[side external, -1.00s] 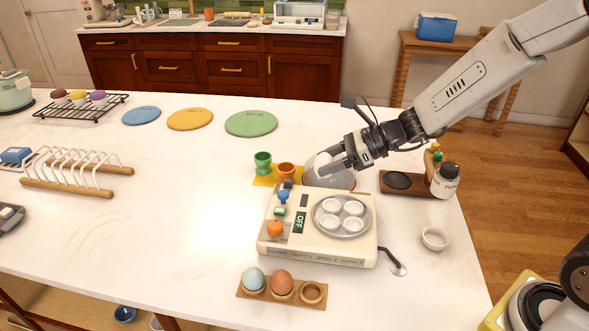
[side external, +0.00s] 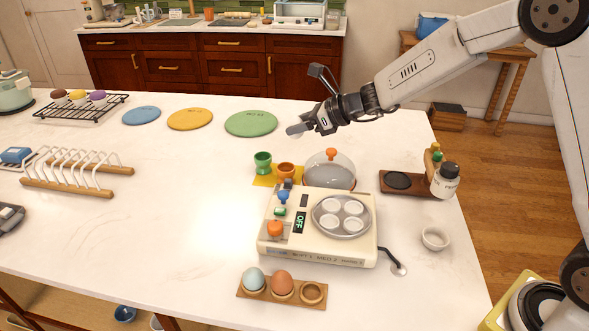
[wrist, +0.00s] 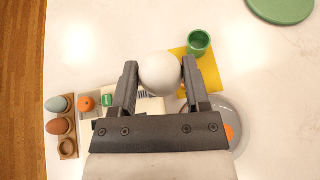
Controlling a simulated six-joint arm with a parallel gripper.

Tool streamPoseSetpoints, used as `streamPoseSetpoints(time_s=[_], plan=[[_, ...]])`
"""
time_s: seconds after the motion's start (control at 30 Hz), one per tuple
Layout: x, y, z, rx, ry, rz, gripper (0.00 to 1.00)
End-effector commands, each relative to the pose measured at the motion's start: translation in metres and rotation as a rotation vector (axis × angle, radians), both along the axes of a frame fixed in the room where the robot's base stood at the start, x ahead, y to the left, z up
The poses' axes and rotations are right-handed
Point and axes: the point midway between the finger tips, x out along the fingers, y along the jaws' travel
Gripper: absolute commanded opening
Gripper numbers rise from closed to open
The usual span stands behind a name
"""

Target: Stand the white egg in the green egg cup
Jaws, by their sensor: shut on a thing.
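The white egg (wrist: 160,73) is held between the two fingers of my gripper (wrist: 160,85) in the wrist view. In the side view my gripper (side external: 300,130) is raised above the counter, behind the egg cups, and the egg is hard to make out there. The green egg cup (side external: 263,162) stands upright and looks empty on a yellow mat (side external: 263,181). In the wrist view the green cup (wrist: 198,42) is to the upper right of the held egg, apart from it.
An orange cup (side external: 286,171) stands beside the green one. A clear dome with an orange knob (side external: 330,174) and the cream egg cooker (side external: 320,245), reading OFF, are close by. A wooden holder (side external: 282,289) has two eggs. Counter space left of the mat is clear.

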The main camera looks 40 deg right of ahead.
Motion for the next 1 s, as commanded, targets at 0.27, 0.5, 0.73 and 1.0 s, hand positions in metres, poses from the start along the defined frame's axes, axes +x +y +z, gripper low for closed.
streamPoseSetpoints(time_s=[0.27,0.5,0.73,1.0], plan=[[0.023,0.002,-0.011,0.000,0.001,0.001,0.39],[0.052,0.006,-0.024,-0.001,-0.001,0.003,0.39],[0.078,0.008,-0.036,-0.001,-0.001,0.003,0.39],[0.103,0.010,-0.058,0.000,0.001,0.001,0.39]])
